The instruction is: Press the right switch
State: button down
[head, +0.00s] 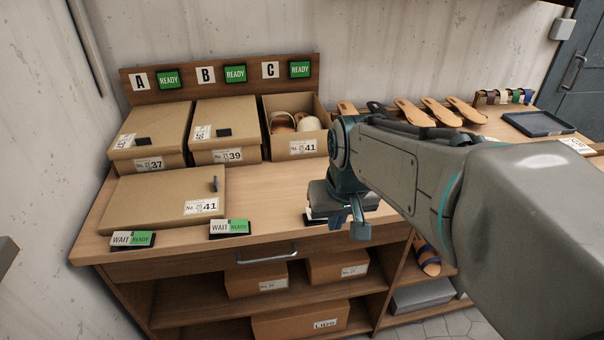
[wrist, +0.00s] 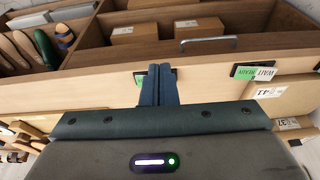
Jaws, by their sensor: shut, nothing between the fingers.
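Three WAIT/READY switches line the bench's front edge. The left switch (head: 132,240) and middle switch (head: 229,229) are in plain view; the middle one also shows in the wrist view (wrist: 253,72). The right switch (head: 314,219) is mostly hidden by my gripper (head: 358,231). In the wrist view my gripper (wrist: 157,84) is shut and empty, its fingers in front of the right switch, whose green part (wrist: 140,79) shows beside them. I cannot tell whether they touch.
Closed boxes 37 (head: 150,137) and 39 (head: 222,130) and open box 41 (head: 297,125), holding sandals, stand behind. A lid marked 41 (head: 165,196) lies at the left front. Soles (head: 440,110) and a dark tray (head: 537,123) lie at the right.

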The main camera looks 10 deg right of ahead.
jog(key=w+d+r+p, duration=0.1)
jog(key=w+r, duration=0.3)
jog(key=w, duration=0.6)
jog(key=shift+w+r, duration=0.2)
jog(key=shift+r, duration=0.15)
jog(key=shift+y, duration=0.3)
jog(key=p+x, duration=0.1)
jog(key=x, duration=1.1)
jog(key=shift+s+f, duration=0.15)
jog(key=shift+f, duration=0.05)
jog(key=shift+a+f, duration=0.2)
jog(key=shift+f, duration=0.55)
